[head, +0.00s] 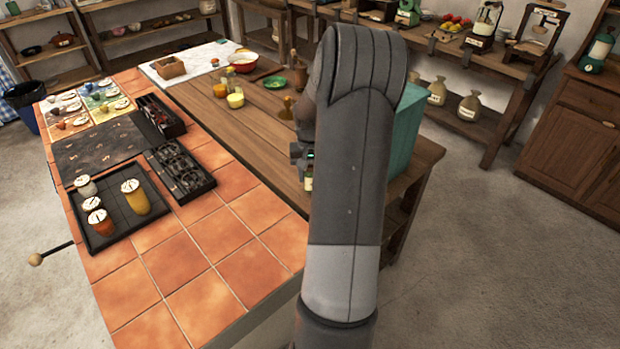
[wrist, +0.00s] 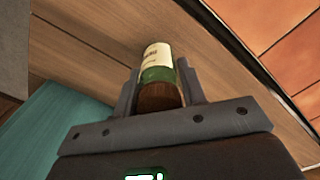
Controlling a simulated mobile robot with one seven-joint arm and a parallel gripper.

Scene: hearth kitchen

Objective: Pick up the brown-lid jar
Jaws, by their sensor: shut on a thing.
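The brown-lid jar (wrist: 157,72) shows in the wrist view between the two fingers of my gripper (wrist: 160,88). It has a cream label, a green band and a brown lid that faces the camera. My gripper is shut on it. In the head view the jar (head: 308,181) shows as a small piece below my gripper (head: 303,160), beside my arm. My arm hides most of that area. The wooden table top lies under the jar; I cannot tell whether the jar touches it.
A teal box (head: 408,130) stands on the wooden table (head: 200,95) to the right of my arm. A green bowl (head: 275,82) and jars (head: 235,99) stand further back. The tiled counter (head: 215,235) at left holds a dark tray (head: 108,240); its near part is clear.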

